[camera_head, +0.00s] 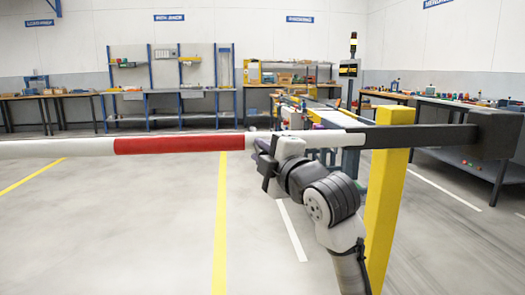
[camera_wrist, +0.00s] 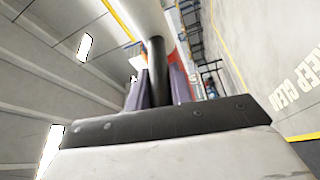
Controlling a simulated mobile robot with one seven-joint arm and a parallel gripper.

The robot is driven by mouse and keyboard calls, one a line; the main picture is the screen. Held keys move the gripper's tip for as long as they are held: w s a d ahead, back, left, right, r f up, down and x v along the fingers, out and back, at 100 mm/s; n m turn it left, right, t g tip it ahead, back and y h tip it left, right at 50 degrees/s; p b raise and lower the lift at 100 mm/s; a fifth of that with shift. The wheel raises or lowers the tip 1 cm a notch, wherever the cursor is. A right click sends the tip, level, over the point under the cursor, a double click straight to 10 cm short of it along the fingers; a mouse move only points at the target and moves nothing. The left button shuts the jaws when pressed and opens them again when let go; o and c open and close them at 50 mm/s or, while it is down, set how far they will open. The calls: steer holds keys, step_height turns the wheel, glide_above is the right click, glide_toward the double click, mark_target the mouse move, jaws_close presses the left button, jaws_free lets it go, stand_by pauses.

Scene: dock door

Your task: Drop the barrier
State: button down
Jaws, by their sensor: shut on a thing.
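The barrier (camera_head: 180,144) is a long white pole with a red band, lying close to level across the head view. A dark arm (camera_head: 425,136) joins it on the right to a dark block, passing beside a yellow post (camera_head: 386,200). My gripper (camera_head: 264,158) is at the underside of the pole, right of the red band. In the wrist view, its purple fingers (camera_wrist: 157,88) are shut around a dark upright handle (camera_wrist: 157,62). The handle meets the white barrier pole (camera_wrist: 148,18) above. In the head view the handle is hidden by my gripper.
Workbenches (camera_head: 160,92) line the back wall, and a long bench (camera_head: 455,105) with small items stands at the right. A dark pole with a yellow-and-black top (camera_head: 352,60) stands behind the barrier. The floor under the barrier's left part is clear, with yellow lines (camera_head: 220,220).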

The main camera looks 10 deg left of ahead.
steer(key=shift+a+f, duration=0.2)
steer(key=shift+f, duration=0.25)
steer(key=c, duration=1.3)
jaws_free()
steer(key=shift+o, duration=0.2)
steer(key=shift+d, duration=0.1)
steer(key=shift+s+d, duration=0.1)
steer(key=shift+d, duration=0.05)
steer(key=r+v, duration=0.1)
steer(key=v, duration=1.2)
steer(key=shift+s+f+p, duration=0.2)
steer(key=shift+f+p, duration=0.1)
steer(key=shift+p, duration=0.05)
